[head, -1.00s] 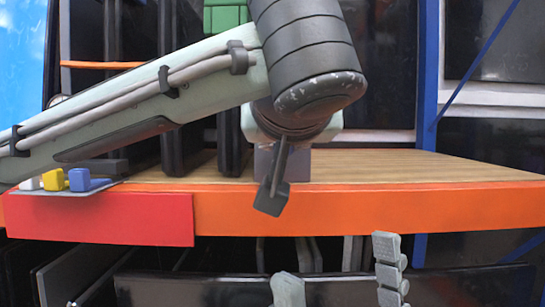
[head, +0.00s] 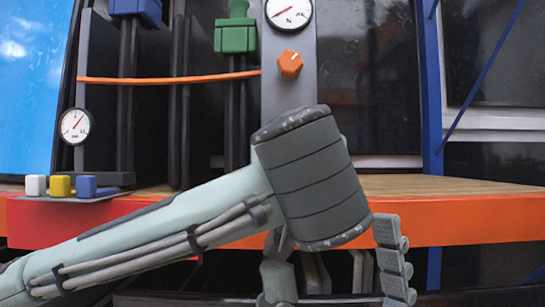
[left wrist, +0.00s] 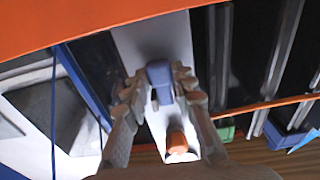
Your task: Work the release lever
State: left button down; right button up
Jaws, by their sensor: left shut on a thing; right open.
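In the left wrist view a blue lever handle (left wrist: 159,74) stands out from a pale grey panel, with an orange knob (left wrist: 177,143) beside it. My left gripper (left wrist: 158,88) has its fingers on either side of the handle and is shut on it. In the head view the panel (head: 279,82) rises behind my left arm, with the orange knob (head: 290,64) and a gauge on it. The left wrist hides the lever and left fingers there. My right gripper (head: 335,270) is open and empty at the bottom, in front of the bench.
The bench's orange front edge (head: 440,218) runs below the panel. White, yellow and blue blocks (head: 60,186) sit at its left. A green block (head: 235,37), a gauge (head: 75,126) and an orange bar (head: 170,79) stand behind. Bare wood (head: 450,185) shows at right.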

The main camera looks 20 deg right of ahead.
pick_arm(q)
jog(key=c, duration=1.2)
grip_release()
notch_tip(320, 180, up, 10)
